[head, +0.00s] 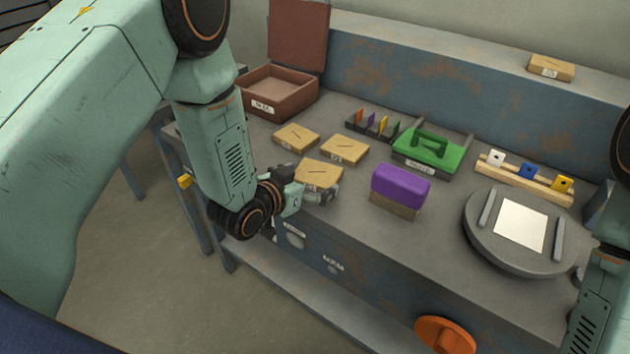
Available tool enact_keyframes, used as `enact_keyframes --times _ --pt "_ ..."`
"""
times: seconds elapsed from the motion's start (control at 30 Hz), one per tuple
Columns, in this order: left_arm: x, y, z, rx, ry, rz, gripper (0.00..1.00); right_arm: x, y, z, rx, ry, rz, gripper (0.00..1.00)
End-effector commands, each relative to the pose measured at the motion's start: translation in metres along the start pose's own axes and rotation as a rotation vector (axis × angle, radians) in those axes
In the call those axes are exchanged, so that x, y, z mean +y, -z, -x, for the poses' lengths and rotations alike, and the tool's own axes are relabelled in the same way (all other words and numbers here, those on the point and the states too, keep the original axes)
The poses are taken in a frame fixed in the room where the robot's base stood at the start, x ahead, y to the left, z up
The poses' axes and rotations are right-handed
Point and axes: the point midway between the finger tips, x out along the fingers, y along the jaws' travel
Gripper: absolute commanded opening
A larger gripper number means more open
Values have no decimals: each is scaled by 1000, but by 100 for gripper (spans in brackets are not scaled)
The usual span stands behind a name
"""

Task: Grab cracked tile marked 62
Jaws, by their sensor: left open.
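Three tan tiles with dark crack-like lines lie on the grey bench: a back-left tile (296,137), a middle tile (344,151) and a front tile (319,172). A further tan tile (551,68) with a pale label rests on the ledge at the back right. The numbers on the tiles are too small to read. My left gripper (312,189) is open at the bench's front edge, right by the front tile and partly hidden by it. I cannot tell whether they touch. My right gripper is out of view; part of my right arm shows at the right edge.
An open reddish-brown box (277,104) stands at the back left. Right of the tiles are a purple block (401,186), a green-handled press (427,148), a row of coloured pieces (525,174) and a round turntable (480,236). An orange knob (446,335) juts from the front.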

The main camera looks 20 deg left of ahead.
Motion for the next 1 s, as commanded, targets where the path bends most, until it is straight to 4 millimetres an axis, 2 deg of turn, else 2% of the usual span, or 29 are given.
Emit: enact_keyframes --times 0.1,0.37,0.9,1.0 --pt "0 -1 -10 -1 2 2 100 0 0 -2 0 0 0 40" --pt "1 0 -12 -1 3 3 99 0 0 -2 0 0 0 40" --pt "1 0 -12 -2 4 3 54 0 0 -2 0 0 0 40" --pt "1 1 -12 1 4 2 54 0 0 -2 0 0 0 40"
